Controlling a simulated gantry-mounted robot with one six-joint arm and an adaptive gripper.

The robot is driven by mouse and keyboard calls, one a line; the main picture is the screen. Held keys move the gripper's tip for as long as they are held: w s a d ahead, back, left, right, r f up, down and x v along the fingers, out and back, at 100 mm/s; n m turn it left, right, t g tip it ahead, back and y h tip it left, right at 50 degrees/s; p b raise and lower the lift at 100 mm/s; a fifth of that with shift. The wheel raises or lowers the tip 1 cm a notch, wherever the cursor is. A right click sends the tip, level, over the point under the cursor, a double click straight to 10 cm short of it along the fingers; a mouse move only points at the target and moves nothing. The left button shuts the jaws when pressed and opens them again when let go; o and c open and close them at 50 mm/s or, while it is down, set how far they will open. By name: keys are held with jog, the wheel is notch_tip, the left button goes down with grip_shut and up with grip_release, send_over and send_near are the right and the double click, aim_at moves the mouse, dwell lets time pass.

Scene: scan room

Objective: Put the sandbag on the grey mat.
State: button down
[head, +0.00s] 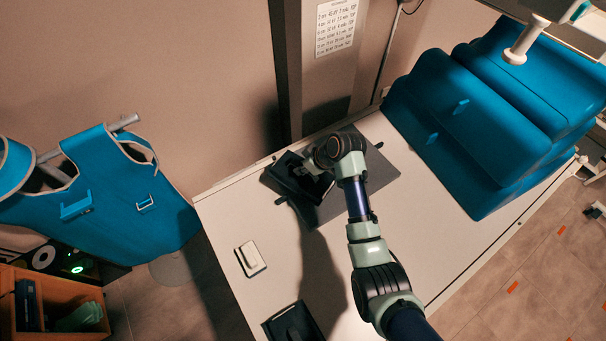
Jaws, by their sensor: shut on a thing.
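The black sandbag (282,180) is at my gripper (307,171), over the left part of the grey mat (378,175). My gripper is shut on it. The gripper and wrist hide part of the bag and of the mat. I cannot tell whether the bag touches the mat or hangs just above it. The right part of the mat is bare.
The mat lies on a white table (440,235). A small white object (250,258) and another black item (292,324) are on the table's left side. Blue cushions (480,115) fill its right end. A blue apron (120,205) hangs at left.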

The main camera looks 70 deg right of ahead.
aim_at(305, 174)
jog(key=shift+f, duration=2)
jog(key=shift+b, duration=0.3)
jog(key=shift+f, duration=0.2)
jog(key=c, duration=1.1)
grip_release()
jog(key=shift+r, duration=0.2)
jog(key=p+v, duration=0.2)
jog(key=v, duration=1)
